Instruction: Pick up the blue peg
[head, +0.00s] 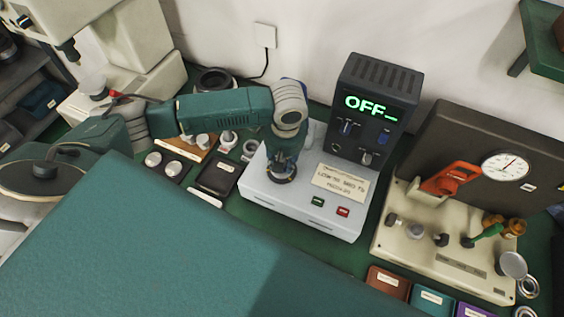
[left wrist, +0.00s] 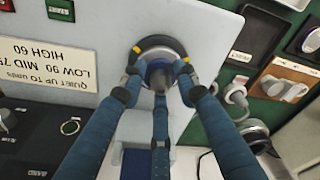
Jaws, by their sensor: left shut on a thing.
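My left gripper (head: 281,172) is over the left part of the white box of the bearing tester (head: 300,205), pointing down. In the left wrist view its three blue fingers (left wrist: 160,78) close around a small blue-grey piece, which I take to be the blue peg (left wrist: 159,65). The peg sits at a dark round ring (left wrist: 152,42) on the white box top. In the head view the fingers hide the peg, and I cannot tell whether it is lifted clear. My right gripper is not in view.
A black unit reading "OFF_" (head: 371,103) stands behind the white box. A cream gauge rig (head: 440,255) is to the right. A black tray (head: 217,178) and a wooden block with knobs (head: 196,148) lie to the left. Coloured trays (head: 388,283) line the front right.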

